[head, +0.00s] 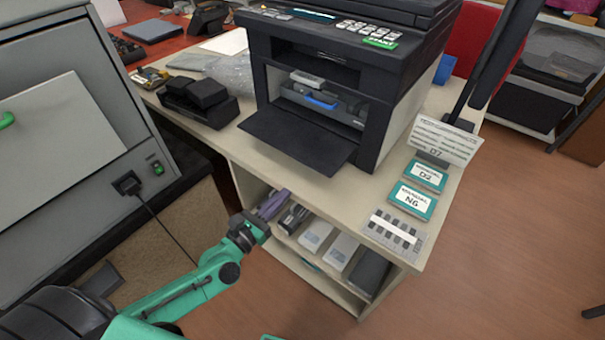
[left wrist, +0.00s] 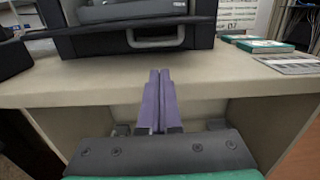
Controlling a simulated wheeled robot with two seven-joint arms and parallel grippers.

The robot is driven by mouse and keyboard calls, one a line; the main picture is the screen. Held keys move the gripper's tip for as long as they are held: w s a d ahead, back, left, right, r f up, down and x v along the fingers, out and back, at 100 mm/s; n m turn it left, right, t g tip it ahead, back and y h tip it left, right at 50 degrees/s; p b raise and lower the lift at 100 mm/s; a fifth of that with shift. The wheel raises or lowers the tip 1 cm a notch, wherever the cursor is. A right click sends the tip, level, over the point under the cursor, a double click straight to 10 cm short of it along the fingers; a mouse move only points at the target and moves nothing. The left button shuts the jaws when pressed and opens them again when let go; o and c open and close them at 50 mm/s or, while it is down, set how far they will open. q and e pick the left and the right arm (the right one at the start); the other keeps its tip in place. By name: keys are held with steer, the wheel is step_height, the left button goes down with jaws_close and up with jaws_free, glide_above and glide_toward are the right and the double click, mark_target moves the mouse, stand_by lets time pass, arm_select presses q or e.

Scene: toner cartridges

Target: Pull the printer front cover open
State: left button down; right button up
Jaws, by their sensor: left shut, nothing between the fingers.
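The black printer (head: 345,75) stands on the table. Its front cover (head: 297,140) is folded down and sticks out level toward the table's front edge, leaving the bay open. A cartridge with a blue handle (head: 321,101) sits inside. In the left wrist view, the dark lower front of the printer (left wrist: 95,43) shows at the top, with a light handle. My left gripper (head: 274,203) is below the cover, in front of the shelf under the tabletop, and apart from the cover. Its purple fingers (left wrist: 159,95) are together and empty. My right gripper is not in view.
A black device (head: 198,100) sits left of the printer. Teal manuals (head: 412,200) and a card stand (head: 446,140) are at the right. White boxes (head: 316,235) lie on the shelf below. A grey cabinet (head: 60,130) stands at the left. The tabletop edge (left wrist: 60,90) lies ahead of the fingers.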

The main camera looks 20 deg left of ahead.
mark_target(301, 183)
arm_select(q)
steer(key=x, duration=0.2)
steer(key=p+x, duration=0.1)
steer(key=x, duration=0.1)
steer(key=shift+w+a+r, duration=0.1)
steer(key=shift+w+a, duration=0.05)
steer(key=shift+a, duration=0.1)
steer(key=x, duration=0.4)
steer(key=shift+d, duration=0.2)
steer(key=shift+w, duration=0.15)
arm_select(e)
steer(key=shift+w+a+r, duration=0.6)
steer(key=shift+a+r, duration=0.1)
arm_select(q)
steer(key=r+p, duration=0.2)
steer(key=shift+s+a+r, duration=0.1)
steer(key=shift+s+r, duration=0.25)
steer(key=shift+f, duration=0.1)
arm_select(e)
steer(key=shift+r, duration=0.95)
